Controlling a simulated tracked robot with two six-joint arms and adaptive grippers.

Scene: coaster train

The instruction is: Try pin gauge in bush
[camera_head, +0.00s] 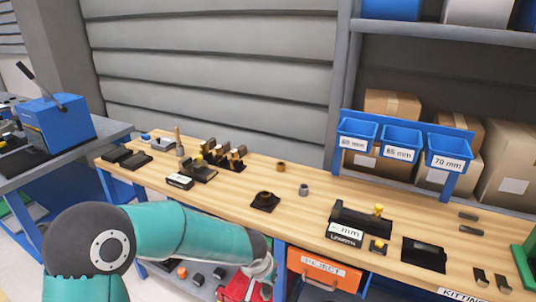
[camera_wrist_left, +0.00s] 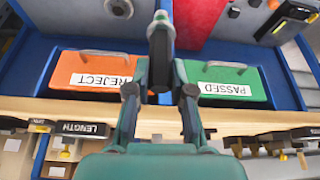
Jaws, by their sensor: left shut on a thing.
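My left gripper (camera_wrist_left: 160,50) points down in front of the bench and its fingers are closed on a slim dark grey piece (camera_wrist_left: 161,28). I cannot tell whether this is a pin gauge. In the head view my left arm comes in low from the left, its end near the bench's front edge. Dark holders with brass-coloured pieces (camera_head: 235,158) stand to the left. My right gripper is not seen.
An orange REJECT drawer (camera_wrist_left: 98,79) and a green PASSED drawer (camera_wrist_left: 228,83) are under the bench. A black LENGTH gauge (camera_head: 360,220) stands right of centre. Blue bins (camera_head: 401,141) hang at the back right. The wooden top (camera_head: 235,195) is partly clear.

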